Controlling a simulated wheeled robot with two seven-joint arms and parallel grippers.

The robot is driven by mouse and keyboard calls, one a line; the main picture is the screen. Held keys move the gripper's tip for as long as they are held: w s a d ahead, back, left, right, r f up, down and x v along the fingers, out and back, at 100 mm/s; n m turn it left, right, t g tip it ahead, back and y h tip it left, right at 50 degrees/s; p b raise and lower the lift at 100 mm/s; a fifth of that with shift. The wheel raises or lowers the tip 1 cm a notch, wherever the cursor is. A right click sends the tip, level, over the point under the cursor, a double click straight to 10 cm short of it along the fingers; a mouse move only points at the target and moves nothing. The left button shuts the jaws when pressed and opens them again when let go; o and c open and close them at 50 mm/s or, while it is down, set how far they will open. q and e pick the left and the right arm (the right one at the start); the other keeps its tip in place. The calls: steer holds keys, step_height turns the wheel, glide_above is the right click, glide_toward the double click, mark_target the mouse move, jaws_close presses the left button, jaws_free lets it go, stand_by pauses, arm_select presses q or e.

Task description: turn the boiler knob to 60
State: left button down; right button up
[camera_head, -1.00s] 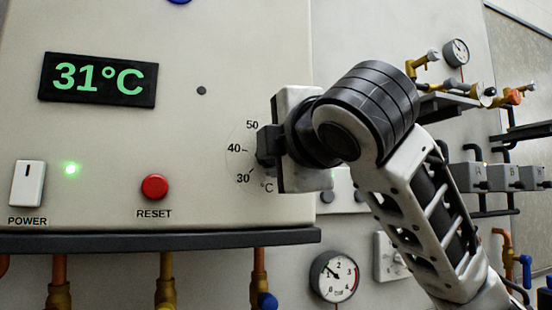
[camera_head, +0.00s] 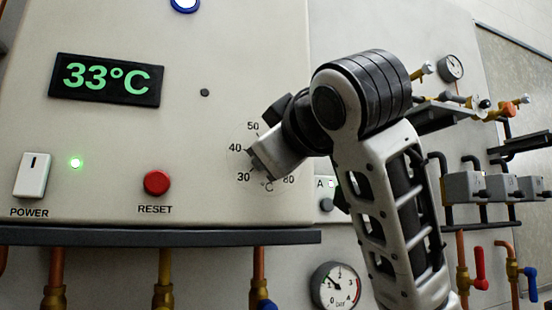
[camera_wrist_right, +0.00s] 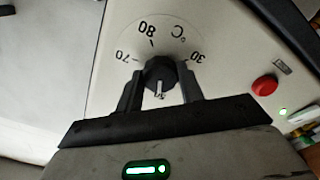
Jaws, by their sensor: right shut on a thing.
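The boiler knob (camera_wrist_right: 160,72) is dark and round, and it sits between the two fingers of my right gripper (camera_wrist_right: 161,80) in the right wrist view. The gripper is shut on it. A pale mark on the knob points down toward the gripper's palm. In the head view the right gripper (camera_head: 262,148) is tilted at the dial and hides the knob. The 30, 40, 50 and 80 labels show around it there; 60 and 70 are hidden. The boiler display (camera_head: 106,79) reads 33°C. My left gripper is not in view.
On the boiler front are a red reset button (camera_head: 157,182), a power switch (camera_head: 34,175) and a lit green lamp (camera_head: 75,163). A dark ledge (camera_head: 150,237) runs below, with pipes under it. A gauge (camera_head: 336,286) and valve pipework stand at right.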

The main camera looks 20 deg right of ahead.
arm_select(q)
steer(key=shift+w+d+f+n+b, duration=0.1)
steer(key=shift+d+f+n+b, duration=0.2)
steer(key=shift+b, duration=0.5)
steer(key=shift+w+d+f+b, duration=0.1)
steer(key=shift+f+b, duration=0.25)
steer(key=shift+b, duration=0.45)
arm_select(e)
steer(key=shift+f+m, duration=0.1)
steer(key=shift+m, duration=4.8)
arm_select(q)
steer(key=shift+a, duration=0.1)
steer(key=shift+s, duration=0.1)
arm_select(e)
steer(key=o, duration=1)
